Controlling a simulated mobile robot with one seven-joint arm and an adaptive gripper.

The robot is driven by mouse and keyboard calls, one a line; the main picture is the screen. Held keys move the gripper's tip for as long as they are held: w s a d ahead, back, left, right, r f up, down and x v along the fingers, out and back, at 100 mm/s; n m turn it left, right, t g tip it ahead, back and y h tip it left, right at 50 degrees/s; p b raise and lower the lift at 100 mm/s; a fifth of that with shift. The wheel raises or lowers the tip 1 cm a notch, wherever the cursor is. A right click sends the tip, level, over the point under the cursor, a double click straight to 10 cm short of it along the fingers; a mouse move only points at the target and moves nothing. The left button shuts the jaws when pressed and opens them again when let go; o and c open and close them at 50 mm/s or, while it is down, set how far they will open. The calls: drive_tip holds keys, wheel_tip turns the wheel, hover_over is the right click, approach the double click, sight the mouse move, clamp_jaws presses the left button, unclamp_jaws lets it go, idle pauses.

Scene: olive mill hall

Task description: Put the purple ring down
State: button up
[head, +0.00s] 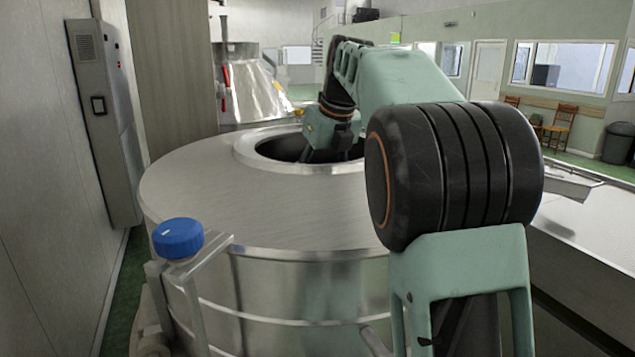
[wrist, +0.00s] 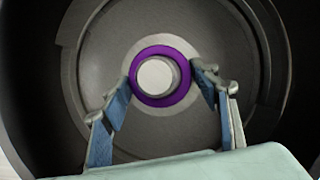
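The purple ring (wrist: 161,102) shows in the wrist view, around a pale round post (wrist: 155,76) at the middle of the vat's inside. My gripper (wrist: 160,73) has its two blue-padded fingertips at the ring's left and right edges, with no clear gap on either side. I cannot tell whether the ring rests on the surface beneath. In the head view my arm reaches down through the round opening (head: 268,158) of the steel vat. The ring and fingertips are hidden there.
The steel vat (head: 215,200) has a raised rim around its opening. A blue cap (head: 178,238) stands at its near left edge. A grey cabinet (head: 103,120) is on the left wall. A steel surface (head: 590,235) lies on the right. Dark walls surround the fingers inside.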

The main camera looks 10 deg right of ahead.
drive_tip(key=o, duration=0.3)
drive_tip(key=shift+r, duration=0.15)
drive_tip(key=p+v, duration=0.1)
drive_tip(key=v, duration=1.1)
drive_tip(key=shift+p, duration=0.35)
drive_tip(key=shift+w, duration=0.1)
